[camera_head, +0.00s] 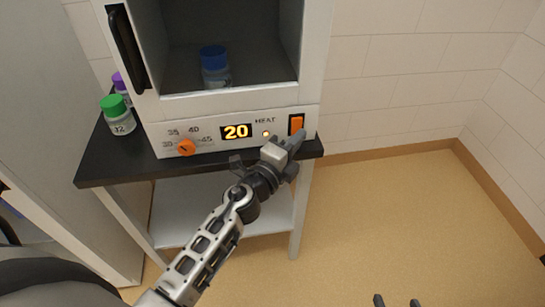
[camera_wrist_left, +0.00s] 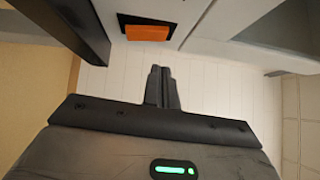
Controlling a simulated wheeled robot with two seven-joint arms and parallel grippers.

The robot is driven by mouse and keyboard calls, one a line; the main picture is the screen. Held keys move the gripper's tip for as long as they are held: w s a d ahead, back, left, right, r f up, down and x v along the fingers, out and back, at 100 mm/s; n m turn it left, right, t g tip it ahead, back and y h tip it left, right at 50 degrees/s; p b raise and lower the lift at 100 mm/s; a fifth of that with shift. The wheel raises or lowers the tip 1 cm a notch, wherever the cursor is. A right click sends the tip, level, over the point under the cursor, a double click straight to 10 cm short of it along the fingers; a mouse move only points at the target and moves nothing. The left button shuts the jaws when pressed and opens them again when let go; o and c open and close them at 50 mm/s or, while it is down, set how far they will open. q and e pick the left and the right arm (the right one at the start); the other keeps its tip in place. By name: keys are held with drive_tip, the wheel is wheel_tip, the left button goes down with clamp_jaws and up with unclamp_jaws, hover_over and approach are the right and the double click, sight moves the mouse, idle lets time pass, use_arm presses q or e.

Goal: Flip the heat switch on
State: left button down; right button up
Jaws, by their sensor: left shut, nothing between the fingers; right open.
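The heat switch is an orange rocker (camera_head: 296,123) in a dark frame at the right end of the white front panel, beside the word HEAT. It also shows in the left wrist view as an orange block (camera_wrist_left: 147,33) at the top. My left gripper (camera_head: 298,138) is shut and empty, just below and in front of the switch; I cannot tell from the head view whether it touches. In the left wrist view its closed fingers (camera_wrist_left: 160,72) lie below the switch with a gap. My right gripper (camera_head: 397,301) is open at the bottom edge, far from the panel.
The panel has an orange dial (camera_head: 186,147), a display reading 20 (camera_head: 236,131) and a small lit lamp (camera_head: 266,133). A blue-capped bottle (camera_head: 214,68) stands inside the open chamber. Green-capped (camera_head: 117,114) and purple-capped (camera_head: 120,84) bottles stand left on the black table (camera_head: 110,168). The floor right is clear.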

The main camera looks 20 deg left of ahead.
use_arm(q)
drive_tip(key=r+v, duration=0.1)
drive_tip(key=v, duration=0.9)
drive_tip(key=shift+s+r+b, duration=0.25)
drive_tip(key=shift+r+b, duration=0.05)
drive_tip(key=shift+b, duration=0.15)
drive_tip(key=shift+d, duration=0.1)
drive_tip(key=s+d+f+n+g, duration=0.3)
drive_tip(key=s+f+n+g, duration=0.4)
drive_tip(key=s+f+n, duration=0.5)
drive_tip(key=f+n, duration=0.1)
drive_tip(key=n, duration=0.5)
drive_tip(key=shift+f+n+g+y, duration=0.25)
drive_tip(key=shift+n+g+y, duration=0.05)
